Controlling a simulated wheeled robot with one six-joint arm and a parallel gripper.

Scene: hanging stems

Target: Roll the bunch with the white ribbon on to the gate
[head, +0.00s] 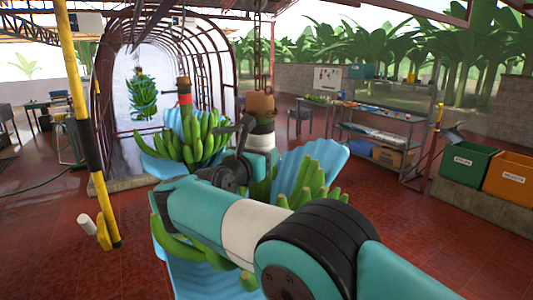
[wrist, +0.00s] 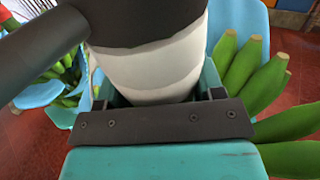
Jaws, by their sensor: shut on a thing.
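The bunch with the white ribbon hangs close in front of me. Its brown stem top (head: 261,105) and white ribbon (head: 262,126) show above my arm, and green bananas (head: 312,185) show beside it with a blue sheet behind. My gripper (head: 258,143) is at its stem. In the wrist view, the jaws (wrist: 157,92) are shut around the stem at the pale ribbon (wrist: 150,65). My arm hides much of this bunch. A second bunch (head: 200,138) with a red ribbon (head: 184,99) hangs just beyond, to the left. I cannot tell which part is the gate.
An arched frame tunnel (head: 103,75) stands ahead, with another bunch (head: 143,98) inside it. A yellow and black post (head: 80,115) stands at left. Shelves (head: 375,130) and green (head: 467,162) and orange (head: 508,178) crates are at right. Red floor is clear at right.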

